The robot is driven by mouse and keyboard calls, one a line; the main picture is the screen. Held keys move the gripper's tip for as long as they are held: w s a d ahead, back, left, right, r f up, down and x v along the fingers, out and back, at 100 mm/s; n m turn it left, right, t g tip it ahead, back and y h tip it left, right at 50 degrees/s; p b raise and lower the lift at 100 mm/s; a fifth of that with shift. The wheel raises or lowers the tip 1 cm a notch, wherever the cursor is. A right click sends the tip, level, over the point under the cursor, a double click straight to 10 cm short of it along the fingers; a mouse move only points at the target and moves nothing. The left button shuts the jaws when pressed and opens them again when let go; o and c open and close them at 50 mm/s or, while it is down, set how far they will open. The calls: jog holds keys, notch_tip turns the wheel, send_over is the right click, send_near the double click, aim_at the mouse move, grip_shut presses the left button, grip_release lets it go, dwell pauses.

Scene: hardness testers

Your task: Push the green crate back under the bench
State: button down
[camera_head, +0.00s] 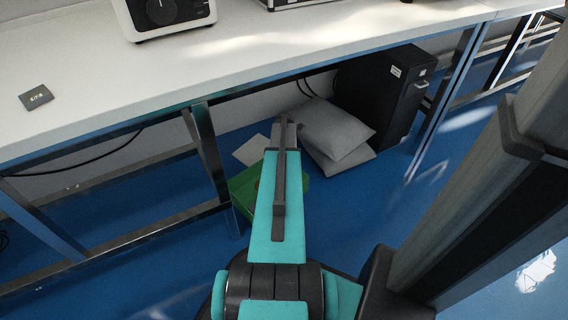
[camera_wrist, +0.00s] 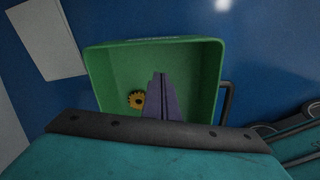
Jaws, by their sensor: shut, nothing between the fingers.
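The green crate (camera_head: 241,188) stands on the blue floor just right of a metal bench leg, near the front of the bench. My arm covers much of it in the head view. In the wrist view the open-topped crate (camera_wrist: 112,65) fills the middle, with a yellow and black round piece (camera_wrist: 137,100) inside. My gripper (camera_wrist: 161,76) is shut and empty, its fingers seen against the crate's inside. Whether they touch the crate I cannot tell. The white-topped bench (camera_head: 120,75) runs across the head view.
Grey sacks (camera_head: 338,132) lie stacked under the bench to the right of the crate, beside a black cabinet (camera_head: 380,95). A white sheet (camera_head: 251,150) lies on the floor behind the crate. A metal bench leg (camera_head: 208,150) stands close to the crate's left.

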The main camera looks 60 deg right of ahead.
notch_tip(320, 180, down, 3)
jog(key=shift+b, duration=0.5)
jog(key=shift+s+d+f+b, duration=0.2)
jog(key=shift+s+d+b, duration=0.35)
jog(key=shift+d, duration=0.25)
jog(key=shift+s+d+r+b, duration=0.15)
jog(key=shift+s+d+b, duration=0.35)
jog(key=shift+d, duration=0.35)
jog(key=shift+s+d+p, duration=0.1)
jog(key=shift+p, duration=0.2)
